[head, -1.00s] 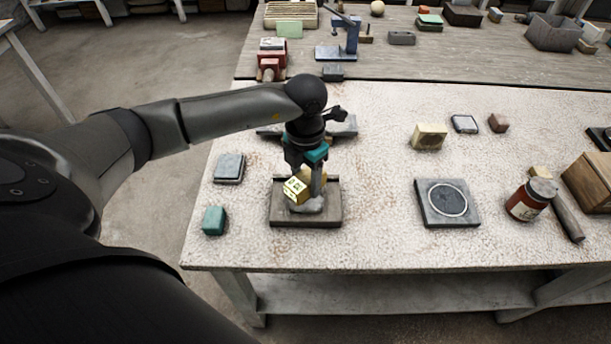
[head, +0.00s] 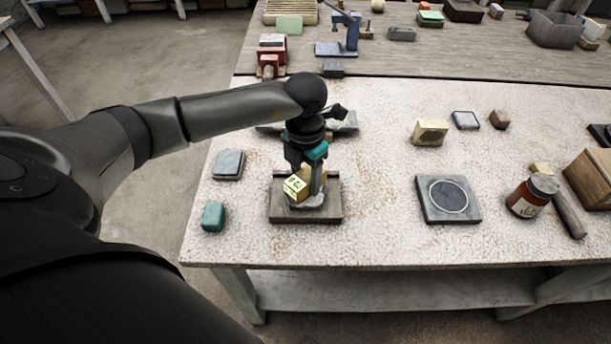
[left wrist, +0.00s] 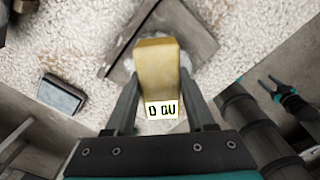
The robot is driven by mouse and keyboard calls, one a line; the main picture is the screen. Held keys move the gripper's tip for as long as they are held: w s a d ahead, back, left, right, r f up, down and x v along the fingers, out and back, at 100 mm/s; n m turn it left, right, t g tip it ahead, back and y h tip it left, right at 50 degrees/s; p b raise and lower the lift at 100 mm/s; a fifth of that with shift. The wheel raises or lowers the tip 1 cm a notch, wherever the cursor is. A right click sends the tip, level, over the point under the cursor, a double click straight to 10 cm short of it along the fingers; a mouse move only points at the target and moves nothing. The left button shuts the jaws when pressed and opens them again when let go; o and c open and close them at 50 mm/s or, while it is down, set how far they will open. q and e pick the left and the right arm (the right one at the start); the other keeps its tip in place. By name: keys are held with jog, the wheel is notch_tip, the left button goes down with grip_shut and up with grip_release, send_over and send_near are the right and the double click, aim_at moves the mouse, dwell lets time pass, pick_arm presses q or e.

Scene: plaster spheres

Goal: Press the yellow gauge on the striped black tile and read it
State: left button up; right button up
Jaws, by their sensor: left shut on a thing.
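The yellow gauge (head: 297,186) is a small block with a pale marked face. My left gripper (head: 306,178) is shut on it. In the left wrist view the gauge (left wrist: 158,70) sits between the two fingers; its white label shows black characters like "0 GU". The gauge is low over a grey-brown tile (head: 282,214) with a whitish lump (head: 315,202) on it; I cannot tell whether they touch. I see no clear stripes on this tile. In the left wrist view, a dark, teal-marked gripper (left wrist: 287,92), apparently my right one, is small at the right edge.
A dark square tile with a ring (head: 427,210) lies to the right. A grey block (head: 228,165) and a green block (head: 213,217) lie at left. A jar (head: 530,197) and a wooden box (head: 592,180) stand at right. The table between the tiles is clear.

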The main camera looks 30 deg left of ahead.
pick_arm(q)
jog(key=shift+f+b, duration=0.4)
jog(key=shift+f, duration=0.1)
dwell(1.1)
jog(key=shift+r, duration=0.1)
notch_tip(320, 180, up, 7)
jog(key=p, duration=0.5)
dwell(0.3)
